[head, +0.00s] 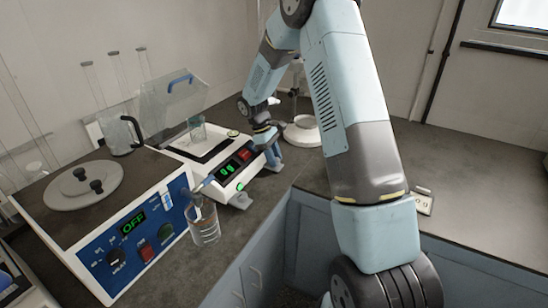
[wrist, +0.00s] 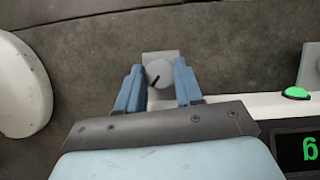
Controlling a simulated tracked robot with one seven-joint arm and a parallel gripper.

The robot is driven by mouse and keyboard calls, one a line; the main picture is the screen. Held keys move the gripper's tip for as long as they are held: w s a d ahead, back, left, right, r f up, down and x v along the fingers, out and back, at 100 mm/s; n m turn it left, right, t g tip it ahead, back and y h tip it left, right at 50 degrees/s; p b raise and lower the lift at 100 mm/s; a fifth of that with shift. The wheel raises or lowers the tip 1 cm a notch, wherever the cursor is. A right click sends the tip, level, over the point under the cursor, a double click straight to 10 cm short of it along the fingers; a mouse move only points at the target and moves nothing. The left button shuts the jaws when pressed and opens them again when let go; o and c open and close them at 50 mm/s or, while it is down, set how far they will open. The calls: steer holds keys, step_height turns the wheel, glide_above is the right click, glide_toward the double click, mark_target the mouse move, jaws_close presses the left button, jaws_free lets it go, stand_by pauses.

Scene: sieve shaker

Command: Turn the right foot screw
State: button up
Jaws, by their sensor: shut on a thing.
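The right foot screw (wrist: 159,74) is a round grey knob with a black mark, on a grey foot tab of the white balance (wrist: 265,104). My gripper (wrist: 158,68) has its blue fingers on either side of the knob and is shut on it. In the head view my gripper (head: 273,157) is at the far front corner of the balance (head: 215,183) and hides that screw. The balance's other front foot (head: 240,201) shows at the near corner. The black mark on the knob slants.
A glass beaker with a tool in it (head: 204,226) stands near the balance front. A white round base (head: 302,131) stands behind my gripper. The counter to the right is mostly clear.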

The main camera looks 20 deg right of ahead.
steer(key=shift+w+r, duration=0.1)
steer(key=o, duration=0.7)
steer(key=shift+o, duration=0.2)
steer(key=v, duration=1.3)
steer(key=shift+r, duration=0.3)
steer(key=shift+r, duration=0.1)
steer(key=s+d+r+m+t+y, duration=0.1)
steer(key=s+d+r+m+t, duration=0.15)
steer(key=s+r, duration=0.6)
steer(key=s+d+r+m+t+y, duration=0.1)
steer(key=s+r+m+t, duration=0.15)
steer(key=s+r, duration=0.65)
steer(key=s+d+m+t+y, duration=0.1)
steer(key=s+m, duration=0.4)
steer(key=s, duration=1.5)
steer(key=d+t, duration=0.1)
steer(key=t, duration=0.1)
steer(key=shift+s+t+y, duration=0.3)
steer(key=shift+s, duration=0.05)
